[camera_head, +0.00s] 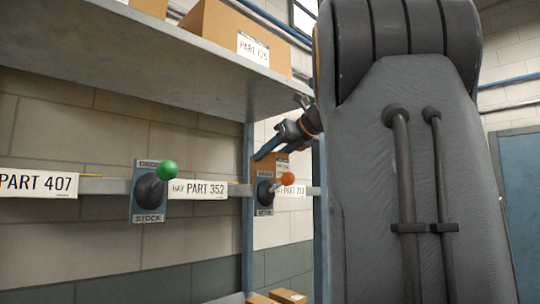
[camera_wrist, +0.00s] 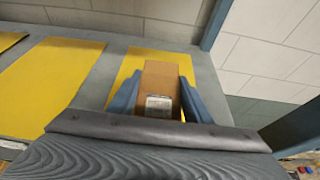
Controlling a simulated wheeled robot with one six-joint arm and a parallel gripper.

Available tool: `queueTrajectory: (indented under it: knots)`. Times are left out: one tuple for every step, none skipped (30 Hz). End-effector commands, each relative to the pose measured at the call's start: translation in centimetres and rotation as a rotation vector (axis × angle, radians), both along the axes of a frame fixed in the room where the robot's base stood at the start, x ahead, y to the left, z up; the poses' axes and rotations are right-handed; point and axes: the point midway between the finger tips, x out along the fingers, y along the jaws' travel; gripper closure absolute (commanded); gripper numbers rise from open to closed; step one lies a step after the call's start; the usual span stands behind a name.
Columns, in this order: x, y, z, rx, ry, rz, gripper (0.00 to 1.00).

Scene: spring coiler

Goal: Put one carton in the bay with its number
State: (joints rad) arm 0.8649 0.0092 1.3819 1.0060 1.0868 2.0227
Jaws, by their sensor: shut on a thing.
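My gripper (camera_wrist: 159,80) has its blue fingers on both sides of a brown carton (camera_wrist: 158,72) with a white label, and is shut on it. In the wrist view the carton is over the rightmost yellow patch (camera_wrist: 122,72) on a grey surface. I cannot tell whether it touches that surface. In the head view the carton (camera_head: 257,170) is partly hidden behind the red-knobbed lever (camera_head: 287,179), by the rightmost bay label (camera_head: 301,190), which is partly covered. Its own label is too small to read surely. The other bay labels read PART 352 (camera_head: 205,189) and PART 407 (camera_head: 38,183).
A green-knobbed lever (camera_head: 168,171) sticks out on the rail left of PART 352. A grey shelf (camera_head: 150,52) overhead carries larger cartons, one marked PART 125 (camera_head: 253,48). A blue post (camera_head: 248,230) stands near the carton. Small cartons (camera_head: 288,296) show low down. My arm blocks the right side.

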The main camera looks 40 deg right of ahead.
Motion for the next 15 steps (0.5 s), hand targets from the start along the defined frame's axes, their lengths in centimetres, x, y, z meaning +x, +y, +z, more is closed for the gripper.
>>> queueTrajectory:
  knots:
    - [-0.01,0.04,0.16,-0.001,-0.003,-0.001,1.0]
    - [0.0,0.04,0.15,-0.001,-0.003,-0.001,1.0]
    - [0.0,0.03,0.15,-0.001,-0.003,-0.001,1.0]
    - [0.0,0.03,0.15,-0.001,-0.003,-0.001,1.0]
    - [0.0,0.03,0.16,-0.001,-0.003,-0.001,1.0]
    - [0.0,0.03,0.15,-0.001,-0.003,-0.001,1.0]
    - [0.0,0.03,0.12,-0.001,-0.003,-0.001,1.0]
    - [0.01,0.03,0.05,-0.001,-0.003,-0.001,1.0]
    - [0.0,0.03,-0.07,-0.001,-0.003,-0.001,1.0]
    - [0.0,0.03,-0.14,-0.001,-0.003,0.0,1.0]
    - [0.02,0.0,-0.31,0.0,0.0,0.0,0.53]
    - [0.02,0.0,-0.28,0.0,0.0,0.0,0.46]
    - [0.02,0.0,-0.27,0.0,0.0,0.0,0.41]
    - [0.02,0.0,-0.27,0.0,0.0,0.0,0.36]
    - [0.02,-0.01,-0.27,0.0,0.0,0.0,0.36]
